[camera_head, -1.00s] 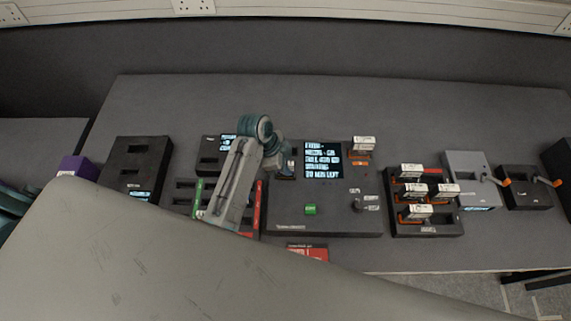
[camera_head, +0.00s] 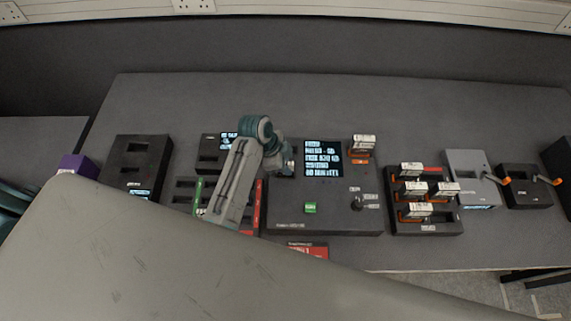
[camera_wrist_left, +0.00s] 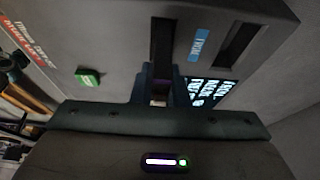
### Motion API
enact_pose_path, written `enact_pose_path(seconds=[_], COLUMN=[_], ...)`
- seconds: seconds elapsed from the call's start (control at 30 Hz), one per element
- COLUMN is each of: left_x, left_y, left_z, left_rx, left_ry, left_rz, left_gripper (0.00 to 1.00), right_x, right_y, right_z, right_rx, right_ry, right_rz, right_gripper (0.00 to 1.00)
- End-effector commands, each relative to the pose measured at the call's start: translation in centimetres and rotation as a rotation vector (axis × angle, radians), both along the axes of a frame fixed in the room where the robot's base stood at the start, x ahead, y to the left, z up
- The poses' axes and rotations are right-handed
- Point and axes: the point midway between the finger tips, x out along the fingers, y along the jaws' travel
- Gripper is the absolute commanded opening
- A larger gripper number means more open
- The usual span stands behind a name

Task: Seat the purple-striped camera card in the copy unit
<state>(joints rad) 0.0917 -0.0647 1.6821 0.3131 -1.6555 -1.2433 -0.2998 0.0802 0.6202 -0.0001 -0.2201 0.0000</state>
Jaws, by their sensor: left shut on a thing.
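The copy unit (camera_head: 330,220) is the large dark box in the middle of the table, with a lit text screen (camera_head: 323,158) and a green button (camera_head: 310,207). My left gripper (camera_head: 289,166) is over its upper left part. In the left wrist view the jaws (camera_wrist_left: 160,90) are shut on a small card (camera_wrist_left: 160,97) with a purple tint, mostly hidden between them. They line up with a dark slot (camera_wrist_left: 162,45) in the unit. I cannot tell how deep the card sits. My right gripper is not in view.
An orange card with a white label (camera_head: 362,145) stands at the unit's upper right. A rack (camera_head: 428,229) with several orange cards is to the right, beside a grey box (camera_head: 463,160). Dark boxes stand left, near a purple block (camera_head: 76,166). The table's back is clear.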

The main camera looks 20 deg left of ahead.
Motion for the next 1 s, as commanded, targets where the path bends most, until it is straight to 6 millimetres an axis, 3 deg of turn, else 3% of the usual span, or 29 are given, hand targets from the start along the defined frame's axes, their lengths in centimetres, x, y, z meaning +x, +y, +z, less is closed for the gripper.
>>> enact_pose_path(seconds=[1.0], left_x=[0.0], left_y=[0.0], left_z=[-1.05], left_rx=[0.0], left_ry=[0.0], left_rz=[0.0], left_gripper=[0.0], right_x=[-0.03], right_y=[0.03], right_z=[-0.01], right_rx=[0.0], right_ry=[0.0], right_rz=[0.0], right_gripper=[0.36])
